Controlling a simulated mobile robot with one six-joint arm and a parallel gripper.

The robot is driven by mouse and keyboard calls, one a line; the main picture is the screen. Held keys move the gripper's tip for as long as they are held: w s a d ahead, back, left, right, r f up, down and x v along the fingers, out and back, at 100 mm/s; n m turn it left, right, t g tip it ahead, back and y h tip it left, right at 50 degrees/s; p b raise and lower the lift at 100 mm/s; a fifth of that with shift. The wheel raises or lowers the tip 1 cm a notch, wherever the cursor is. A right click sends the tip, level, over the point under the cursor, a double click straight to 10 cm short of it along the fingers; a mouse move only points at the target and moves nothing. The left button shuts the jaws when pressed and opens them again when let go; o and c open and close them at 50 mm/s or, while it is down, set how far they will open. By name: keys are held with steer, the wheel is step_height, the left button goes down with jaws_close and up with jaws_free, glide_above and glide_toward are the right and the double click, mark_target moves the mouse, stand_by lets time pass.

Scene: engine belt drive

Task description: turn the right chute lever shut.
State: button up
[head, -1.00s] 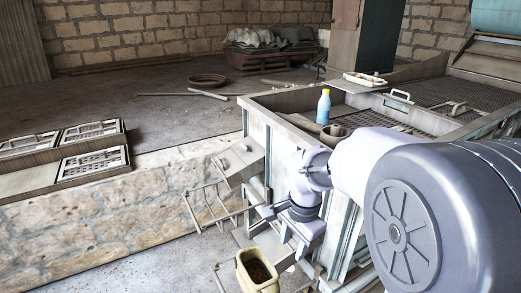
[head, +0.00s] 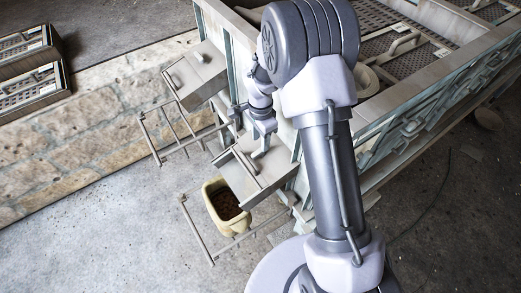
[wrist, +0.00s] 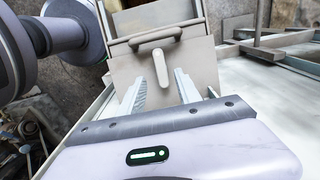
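The right chute (head: 235,180) slopes out from the front of the big bin, below my gripper (head: 262,143) in the head view. The wrist view shows a chute plate (wrist: 130,72) close ahead, with a pale lever (wrist: 160,68) on it. The lever's rounded end points toward my gripper (wrist: 161,76). My gripper is open, one finger on each side of the lever in the picture, with gaps between. I cannot tell whether the fingertips reach down to the lever's depth. In the head view my arm hides part of the right chute.
The left chute (head: 200,75) juts out farther up the bin front. A yellowish bucket (head: 226,204) with dark contents stands under the right chute. Thin metal frames (head: 190,130) stick out near both chutes. The floor at lower left is clear.

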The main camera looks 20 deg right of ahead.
mark_target(260, 149)
step_height(260, 149, down, 5)
steer(key=shift+w+f+b, duration=0.1)
steer(key=shift+w+b, duration=0.05)
steer(key=shift+b, duration=0.5)
jaws_close()
